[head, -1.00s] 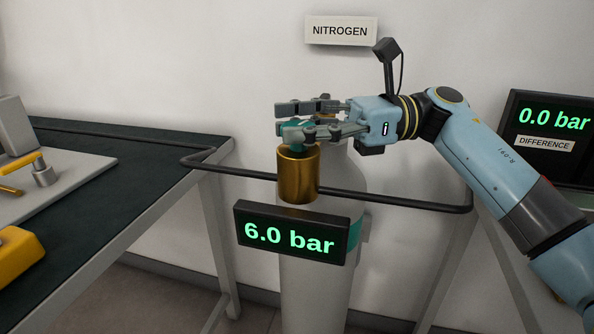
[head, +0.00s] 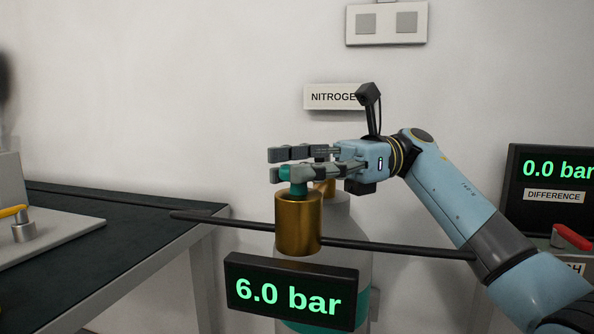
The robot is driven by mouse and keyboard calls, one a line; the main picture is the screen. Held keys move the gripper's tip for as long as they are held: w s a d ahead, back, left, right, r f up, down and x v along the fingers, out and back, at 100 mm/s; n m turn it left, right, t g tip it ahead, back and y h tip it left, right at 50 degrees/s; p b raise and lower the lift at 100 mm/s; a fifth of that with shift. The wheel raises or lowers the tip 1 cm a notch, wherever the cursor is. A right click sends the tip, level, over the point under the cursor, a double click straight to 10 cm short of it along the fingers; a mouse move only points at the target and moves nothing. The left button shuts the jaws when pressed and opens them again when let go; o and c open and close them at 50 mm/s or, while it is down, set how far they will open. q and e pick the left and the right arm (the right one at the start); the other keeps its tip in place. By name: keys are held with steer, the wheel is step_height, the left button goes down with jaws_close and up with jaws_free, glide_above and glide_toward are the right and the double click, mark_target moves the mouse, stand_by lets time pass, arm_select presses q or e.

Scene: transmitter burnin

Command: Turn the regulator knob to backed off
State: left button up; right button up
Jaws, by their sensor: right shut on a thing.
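The regulator is a brass cylinder (head: 298,224) in front of a pale gas bottle (head: 345,222), in the middle of the head view. The teal regulator knob (head: 298,188) sits on top of the brass body, partly hidden by fingers. My right gripper (head: 290,165) reaches in from the right and is shut on the knob, its fingers lying level on either side. A display (head: 290,292) below the brass body reads 6.0 bar. My left gripper is not in view.
A dark bench (head: 130,238) with a pale plate (head: 70,240) stands at the left. A black rail (head: 400,248) crosses at the bottle. At the right, another display (head: 553,170) reads 0.0 bar above a red handle (head: 571,237). A NITROGEN sign (head: 331,97) hangs on the wall.

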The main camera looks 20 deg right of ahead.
steer(key=o, duration=0.9)
steer(key=shift+d, duration=0.1)
steer(key=shift+o, duration=1.1)
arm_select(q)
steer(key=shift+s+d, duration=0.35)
arm_select(e)
steer(key=v, duration=0.7)
steer(key=shift+d, duration=0.3)
